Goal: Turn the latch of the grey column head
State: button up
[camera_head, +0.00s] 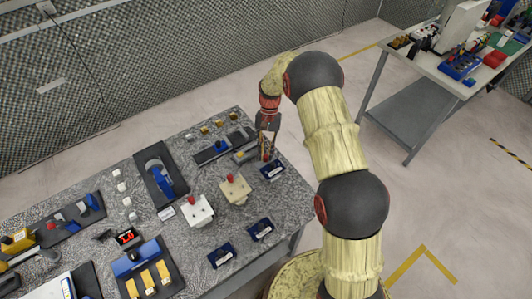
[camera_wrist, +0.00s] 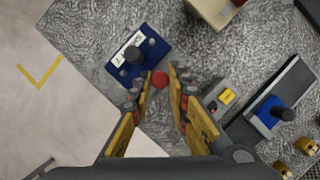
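My gripper (camera_wrist: 159,74) points down at the table's right corner, its two yellow-and-black fingers apart. It also shows in the head view (camera_head: 266,157). A small round red piece (camera_wrist: 159,79) shows between the fingertips in the wrist view; I cannot tell whether they touch it, nor what it belongs to. A small grey unit (camera_wrist: 213,101) with a yellow label and a red spot lies just right of the fingers, partly hidden by them. It may be the grey column head, but its latch cannot be made out. The unit shows beside my gripper in the head view (camera_head: 241,157).
A blue plate with a black knob (camera_wrist: 130,58) lies close left of the fingers. A dark rail with a blue slider (camera_wrist: 270,115) lies to the right. The table edge is close, with open floor beyond.

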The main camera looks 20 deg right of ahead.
jog(key=o, duration=0.5)
jog(key=v, duration=1.2)
dwell(0.3)
